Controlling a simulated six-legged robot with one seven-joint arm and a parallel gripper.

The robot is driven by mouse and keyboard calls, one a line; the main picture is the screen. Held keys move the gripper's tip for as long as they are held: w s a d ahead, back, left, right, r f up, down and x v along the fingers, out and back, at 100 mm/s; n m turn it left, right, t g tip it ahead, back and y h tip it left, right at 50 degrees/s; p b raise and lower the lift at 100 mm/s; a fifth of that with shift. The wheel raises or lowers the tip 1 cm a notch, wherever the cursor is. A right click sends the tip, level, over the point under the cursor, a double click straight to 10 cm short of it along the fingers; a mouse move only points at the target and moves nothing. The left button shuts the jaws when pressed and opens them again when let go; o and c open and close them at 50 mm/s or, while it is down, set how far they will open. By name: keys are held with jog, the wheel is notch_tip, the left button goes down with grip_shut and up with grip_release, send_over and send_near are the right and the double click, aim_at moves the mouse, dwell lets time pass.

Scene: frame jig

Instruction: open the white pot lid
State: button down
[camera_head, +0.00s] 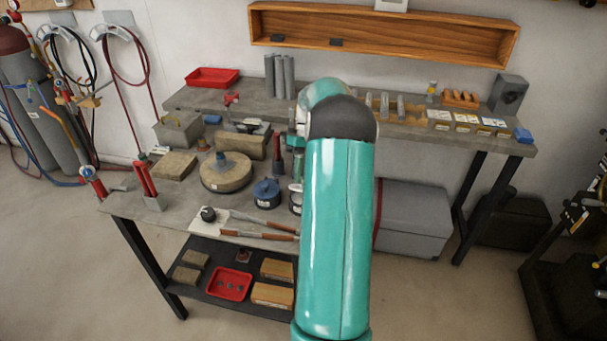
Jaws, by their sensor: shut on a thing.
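A small white pot (295,203) stands on the grey workbench, just left of my teal arm, which hides its right part. My gripper (297,172) points down right above the pot, at its lid (295,187). The gripper is shut on the lid, but the arm covers much of the fingers. Whether the lid is seated on the pot or lifted from it cannot be told from this view.
A blue pot (266,193) stands close left of the white pot, with a round wooden-topped block (226,172) beyond it. Tongs (258,228) lie along the front edge. A red clamp (145,180) stands at the left corner. A grey box (415,218) is on the floor.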

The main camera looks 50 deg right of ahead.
jog(key=shift+s, duration=0.1)
dwell(0.3)
jog(key=c, duration=1.2)
grip_release()
jog(key=v, duration=1.2)
